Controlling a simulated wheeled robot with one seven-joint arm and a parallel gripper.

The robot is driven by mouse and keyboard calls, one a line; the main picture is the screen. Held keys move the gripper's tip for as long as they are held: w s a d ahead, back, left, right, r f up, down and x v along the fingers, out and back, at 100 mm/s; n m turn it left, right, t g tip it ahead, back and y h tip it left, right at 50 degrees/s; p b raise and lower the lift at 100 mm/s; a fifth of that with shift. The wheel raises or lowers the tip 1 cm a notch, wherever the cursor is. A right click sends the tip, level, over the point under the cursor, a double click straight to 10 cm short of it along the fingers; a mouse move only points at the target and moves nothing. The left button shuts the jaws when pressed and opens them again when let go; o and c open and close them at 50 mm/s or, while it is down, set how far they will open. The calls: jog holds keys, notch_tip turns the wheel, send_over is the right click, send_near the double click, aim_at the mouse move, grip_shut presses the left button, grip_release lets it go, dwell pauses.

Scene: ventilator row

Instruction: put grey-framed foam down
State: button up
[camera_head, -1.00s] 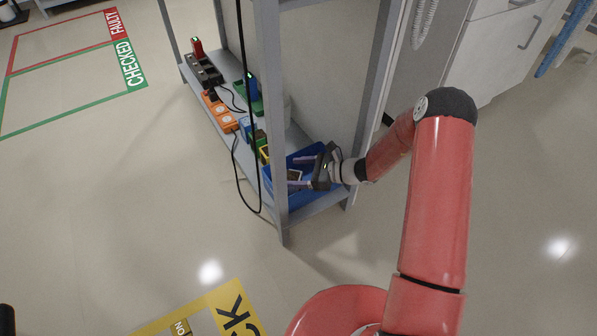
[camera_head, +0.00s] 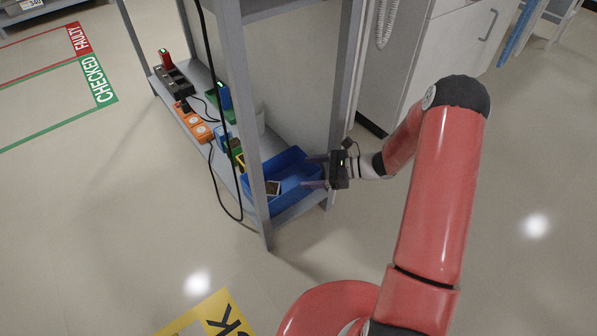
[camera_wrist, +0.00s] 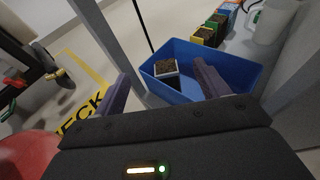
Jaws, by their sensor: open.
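The grey-framed foam (camera_wrist: 166,68), a small block with a light frame and a dark speckled face, lies in the blue bin (camera_wrist: 240,72) on the lower shelf. In the head view the foam (camera_head: 273,187) shows inside the bin (camera_head: 290,162), partly behind the shelf post. My gripper (camera_head: 314,171) is at the bin's right side, its fingers reaching over the bin. In the wrist view my gripper (camera_wrist: 160,85) is open and empty, its fingers apart with the foam beyond them, not touching it.
A grey shelf post (camera_head: 253,170) stands in front of the bin. Farther along the shelf are an orange socket block (camera_head: 197,126), a dark charger with a red item (camera_head: 168,72) and a white jug (camera_wrist: 272,20). A black cable (camera_head: 213,170) hangs by the shelf.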

jog(key=s+r+n+g+h, duration=0.2)
jog(key=s+r+n+h, duration=0.1)
jog(key=s+r+n, duration=0.4)
jog(key=s+r+n+g+h, duration=0.1)
jog(key=s+r+n+h, duration=0.3)
jog(key=r, duration=0.6)
jog(key=s+d+r+n+t+h, duration=0.3)
jog(key=s+r, duration=0.3)
jog(key=s, duration=0.2)
jog(key=s+d+r+n+t+h, duration=0.2)
jog(key=s+d+r+n+h, duration=0.2)
jog(key=s, duration=0.4)
jog(key=shift+d+r+n+t, duration=0.15)
jog(key=shift+r+n+t, duration=0.25)
jog(key=shift+r+n, duration=0.6)
jog(key=shift+f, duration=0.1)
